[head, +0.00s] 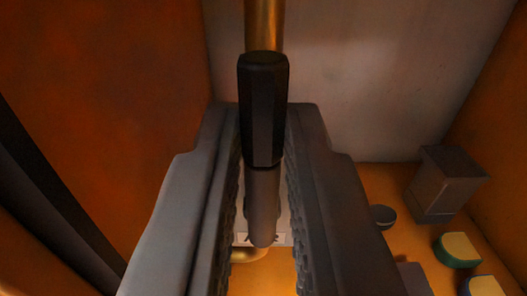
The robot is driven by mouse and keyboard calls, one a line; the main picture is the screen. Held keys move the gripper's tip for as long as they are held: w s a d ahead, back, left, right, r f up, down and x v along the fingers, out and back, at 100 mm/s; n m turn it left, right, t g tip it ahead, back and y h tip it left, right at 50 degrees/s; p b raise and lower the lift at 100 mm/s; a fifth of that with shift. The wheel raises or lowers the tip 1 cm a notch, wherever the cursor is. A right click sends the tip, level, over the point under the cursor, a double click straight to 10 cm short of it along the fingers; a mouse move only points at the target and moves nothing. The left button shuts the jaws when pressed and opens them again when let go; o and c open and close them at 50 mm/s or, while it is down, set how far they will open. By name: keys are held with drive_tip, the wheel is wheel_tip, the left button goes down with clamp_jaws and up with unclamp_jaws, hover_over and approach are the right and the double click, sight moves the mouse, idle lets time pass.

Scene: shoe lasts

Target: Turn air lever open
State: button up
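The air lever shows as a black faceted grip (263,108) in the upper middle of the head view, with a thinner grey-brown rod (263,205) below it. A partly hidden label plate (275,239) sits behind the rod's lower end. My gripper (264,125) has one dark ridged finger on each side of the black grip, near the fingertips. The gap between the fingers is about as wide as the grip. I cannot tell whether the pads press on it or stand slightly apart.
A brass pipe (264,22) runs up from behind the black grip. An orange wall (110,90) stands at left and a pale grey wall (360,80) behind. At lower right, a grey block (440,190), a dark round piece (382,217) and a green-edged piece (457,250) lie on an orange surface.

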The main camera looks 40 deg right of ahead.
drive_tip(key=o, duration=0.5)
drive_tip(key=v, duration=1.7)
drive_tip(key=shift+s+a, duration=0.15)
drive_tip(key=shift+a, duration=0.05)
